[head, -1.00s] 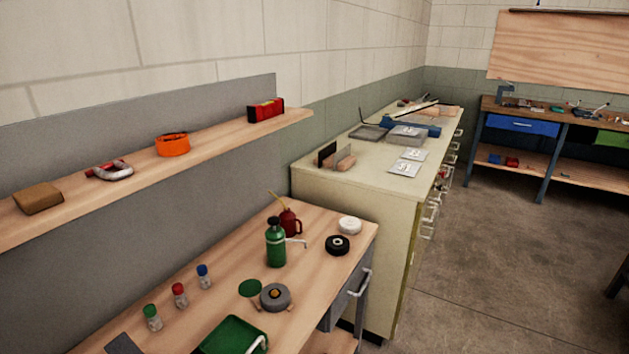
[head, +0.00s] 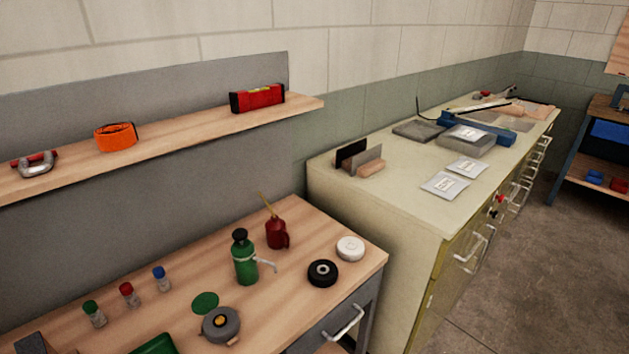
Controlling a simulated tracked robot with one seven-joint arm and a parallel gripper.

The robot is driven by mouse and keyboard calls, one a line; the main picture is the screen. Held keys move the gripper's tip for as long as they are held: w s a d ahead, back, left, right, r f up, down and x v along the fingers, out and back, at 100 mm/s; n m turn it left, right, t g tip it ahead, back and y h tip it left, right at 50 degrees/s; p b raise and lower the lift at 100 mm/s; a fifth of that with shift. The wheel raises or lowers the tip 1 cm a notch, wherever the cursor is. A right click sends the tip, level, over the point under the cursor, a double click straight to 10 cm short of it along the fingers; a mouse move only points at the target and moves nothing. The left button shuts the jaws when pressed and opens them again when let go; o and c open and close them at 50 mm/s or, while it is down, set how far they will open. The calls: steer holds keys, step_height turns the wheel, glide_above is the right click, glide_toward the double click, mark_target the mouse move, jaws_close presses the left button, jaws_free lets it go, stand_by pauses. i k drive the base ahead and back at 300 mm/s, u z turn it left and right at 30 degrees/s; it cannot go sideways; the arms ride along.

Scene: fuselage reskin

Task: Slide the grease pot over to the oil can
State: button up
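A red oil can (head: 277,233) with a thin, tilted brass-coloured spout stands near the back of the wooden bench. A round grey pot (head: 221,325) with a small amber spot on top, which looks like the grease pot, sits nearer the front edge. A flat green disc (head: 205,302) lies just behind the pot. A green bottle (head: 245,258) with a dark cap and a silver side spout stands between the pot and the oil can. The pot and the oil can are well apart. My gripper is not in view.
On the bench (head: 317,224), a black ring (head: 323,273) and a white round tub (head: 350,249) sit right of the oil can. Several small capped jars (head: 127,294) stand at left. A green tray (head: 155,345) is cut off below. A shelf (head: 205,137) hangs above.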

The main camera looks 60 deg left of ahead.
mark_target(245, 258)
steer(key=z, duration=0.05)
steer(key=i, duration=1.65)
steer(key=u, duration=1.7)
steer(key=i, duration=0.15)
steer(key=u, duration=2.55)
steer(key=i, duration=0.7)
steer(key=u, duration=0.2)
